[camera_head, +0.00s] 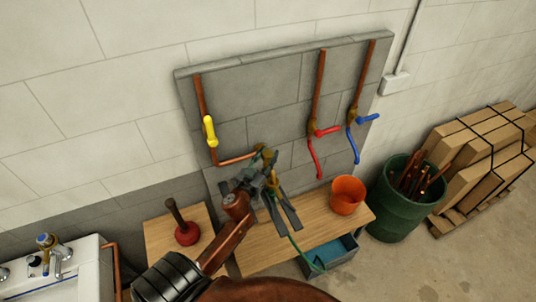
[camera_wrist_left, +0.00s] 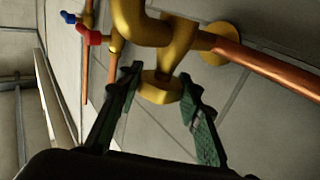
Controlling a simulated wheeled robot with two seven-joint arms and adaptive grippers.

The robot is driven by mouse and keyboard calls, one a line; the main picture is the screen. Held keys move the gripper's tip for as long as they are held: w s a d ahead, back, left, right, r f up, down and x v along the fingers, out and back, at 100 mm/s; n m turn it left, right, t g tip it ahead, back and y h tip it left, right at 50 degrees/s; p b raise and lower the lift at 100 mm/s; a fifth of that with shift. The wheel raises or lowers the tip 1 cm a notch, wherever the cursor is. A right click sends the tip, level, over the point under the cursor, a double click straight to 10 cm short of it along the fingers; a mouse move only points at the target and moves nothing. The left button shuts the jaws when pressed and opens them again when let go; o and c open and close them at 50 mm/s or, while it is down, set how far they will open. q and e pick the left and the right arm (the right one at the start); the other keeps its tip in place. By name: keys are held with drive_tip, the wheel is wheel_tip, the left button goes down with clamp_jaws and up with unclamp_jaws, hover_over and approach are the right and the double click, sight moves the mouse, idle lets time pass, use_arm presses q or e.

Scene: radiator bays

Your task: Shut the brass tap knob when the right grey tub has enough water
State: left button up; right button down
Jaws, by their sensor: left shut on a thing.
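The brass tap (camera_head: 262,153) is on the grey wall panel, at the end of a copper pipe. Its round brass knob (camera_wrist_left: 160,88) sits between the fingers of my left gripper (camera_wrist_left: 158,86) in the left wrist view. The gripper is shut on it. In the head view my left gripper (camera_head: 268,176) is at the tap and hides much of it. A grey tub (camera_head: 347,261) with blue water stands below the bench. A green hose (camera_head: 300,252) runs down to it. My arm hides the floor to its left, and I see no second tub. My right gripper is out of view.
A wooden bench (camera_head: 255,248) bears an orange bucket (camera_head: 347,195). A red plunger (camera_head: 187,233) stands to the left. A yellow-handled valve (camera_head: 209,130), a red valve (camera_head: 322,132) and a blue valve (camera_head: 365,119) are on the panel. A green bin (camera_head: 395,215) stands at the right.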

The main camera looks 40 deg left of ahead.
use_arm(q)
drive_tip(key=shift+f+m+h, duration=0.15)
drive_tip(key=shift+m+h, duration=0.15)
drive_tip(key=shift+h, duration=0.3)
drive_tip(key=o, duration=1.2)
drive_tip(key=s+d, duration=0.2)
drive_tip(key=s, duration=0.9)
drive_tip(key=shift+s, duration=0.4)
drive_tip(key=shift+d, duration=0.2)
